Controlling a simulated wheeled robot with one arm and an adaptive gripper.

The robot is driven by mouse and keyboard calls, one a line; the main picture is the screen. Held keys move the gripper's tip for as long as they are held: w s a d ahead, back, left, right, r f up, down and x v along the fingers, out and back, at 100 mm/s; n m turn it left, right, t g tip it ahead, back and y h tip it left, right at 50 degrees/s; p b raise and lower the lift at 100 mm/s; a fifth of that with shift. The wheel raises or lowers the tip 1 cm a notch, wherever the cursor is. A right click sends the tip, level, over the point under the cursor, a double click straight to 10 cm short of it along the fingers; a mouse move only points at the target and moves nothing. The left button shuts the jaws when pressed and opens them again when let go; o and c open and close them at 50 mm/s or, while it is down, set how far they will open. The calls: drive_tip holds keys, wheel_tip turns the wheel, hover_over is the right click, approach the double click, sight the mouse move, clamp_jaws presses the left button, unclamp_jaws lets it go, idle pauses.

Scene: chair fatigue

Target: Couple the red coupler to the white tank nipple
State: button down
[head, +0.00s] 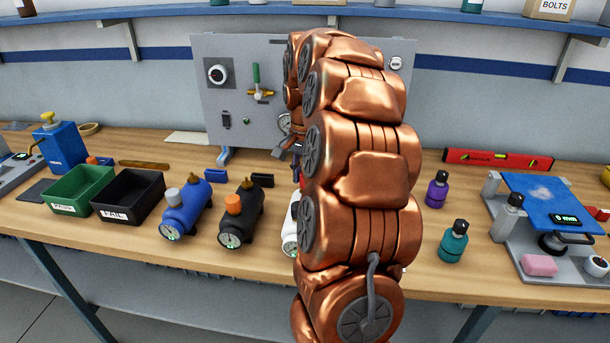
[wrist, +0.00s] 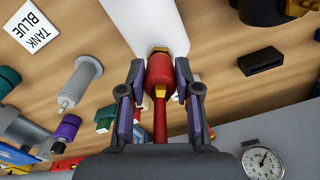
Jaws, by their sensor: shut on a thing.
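My gripper (wrist: 160,90) is shut on the red coupler (wrist: 159,72), with one finger on each side of it. A red hose (wrist: 160,120) runs back from the coupler between the fingers. The white tank (wrist: 146,22) lies straight ahead of the coupler in the wrist view. A bit of brass (wrist: 158,49) shows between the tank's end and the coupler; I cannot tell whether the coupler is on the nipple or just in front of it. In the head view the white tank (head: 290,228) is mostly hidden behind my arm, and the gripper is almost wholly hidden.
A black tank (head: 238,222) and a blue tank (head: 184,210) stand left of the white one. Green (head: 62,208) and black (head: 112,215) bins are farther left. A grey panel (head: 225,110) stands behind. Purple (head: 437,190) and teal (head: 453,243) bottles stand right of my arm.

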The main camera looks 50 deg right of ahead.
drive_tip(key=c, duration=0.7)
unclamp_jaws()
drive_tip(key=shift+r, duration=5.95)
drive_tip(key=s+a+f+n, duration=0.3)
drive_tip(key=a+n, duration=0.2)
drive_tip(key=a, duration=0.6)
drive_tip(key=s+a+f+n, duration=0.3)
drive_tip(key=a+n, duration=0.1)
drive_tip(key=a, duration=0.7)
drive_tip(key=s+a+f+n, duration=0.2)
drive_tip(key=s+a+f, duration=0.1)
drive_tip(key=s, duration=0.3)
drive_tip(key=s+a+f+n+g, duration=0.1)
drive_tip(key=s+a+f+n, duration=0.1)
drive_tip(key=s+a+f, duration=0.1)
drive_tip(key=s+a+f+n, duration=0.2)
drive_tip(key=s+a+f, duration=0.2)
drive_tip(key=s, duration=0.4)
drive_tip(key=shift+s+a+f+n+g, duration=0.1)
drive_tip(key=shift+s+f+n+g, duration=0.2)
drive_tip(key=shift+s+n+g, duration=0.1)
